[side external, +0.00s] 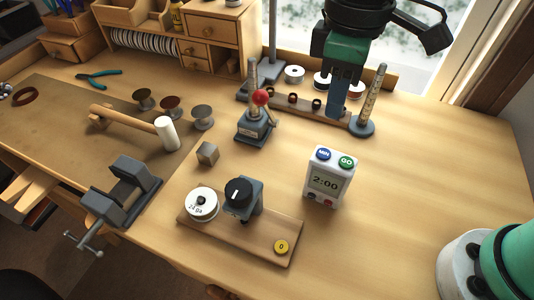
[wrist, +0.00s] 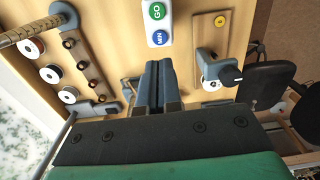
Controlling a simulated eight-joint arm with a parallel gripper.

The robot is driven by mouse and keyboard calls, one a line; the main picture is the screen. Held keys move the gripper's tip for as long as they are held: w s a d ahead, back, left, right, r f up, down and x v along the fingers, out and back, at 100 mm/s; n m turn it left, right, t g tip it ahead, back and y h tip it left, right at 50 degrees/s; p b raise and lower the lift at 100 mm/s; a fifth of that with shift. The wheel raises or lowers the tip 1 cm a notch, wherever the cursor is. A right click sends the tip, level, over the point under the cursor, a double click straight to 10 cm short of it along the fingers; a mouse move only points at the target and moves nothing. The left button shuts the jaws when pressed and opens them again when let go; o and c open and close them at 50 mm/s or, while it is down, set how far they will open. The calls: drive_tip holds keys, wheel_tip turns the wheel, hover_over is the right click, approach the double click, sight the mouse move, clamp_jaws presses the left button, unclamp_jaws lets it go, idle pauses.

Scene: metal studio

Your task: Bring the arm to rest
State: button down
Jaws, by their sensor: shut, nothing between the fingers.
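My gripper (side external: 337,113) is at the back right of the bench in the side view, fingers pointing down. It is shut and empty. The green arm body is above it. In the wrist view the two dark fingers (wrist: 159,64) are pressed together, with nothing between them. In the side view the fingers overlap the rack of rings (side external: 304,104) and stand beside the grey ring mandrel (side external: 371,101). I cannot tell how high the tips are above the bench.
A white timer (side external: 329,178) reading 2:00 stands in front. A red-knobbed press (side external: 254,125), a grey cube (side external: 207,154), a board (side external: 262,238) with a spool and black knob, a mallet (side external: 165,132) and a vise (side external: 121,192) lie left. The bench's right side (side external: 440,160) is clear.

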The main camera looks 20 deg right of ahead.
drive_tip(key=shift+r, duration=0.15)
idle(0.4)
wheel_tip(320, 180, up, 7)
hover_over(324, 153)
drive_tip(key=shift+d+f, duration=0.1)
drive_tip(key=shift+f, duration=0.1)
drive_tip(key=shift+f, duration=0.1)
wheel_tip(324, 153, down, 14)
drive_tip(key=shift+r, duration=0.1)
idle(0.7)
drive_tip(key=shift+f, duration=0.9)
drive_tip(key=shift+r, duration=0.15)
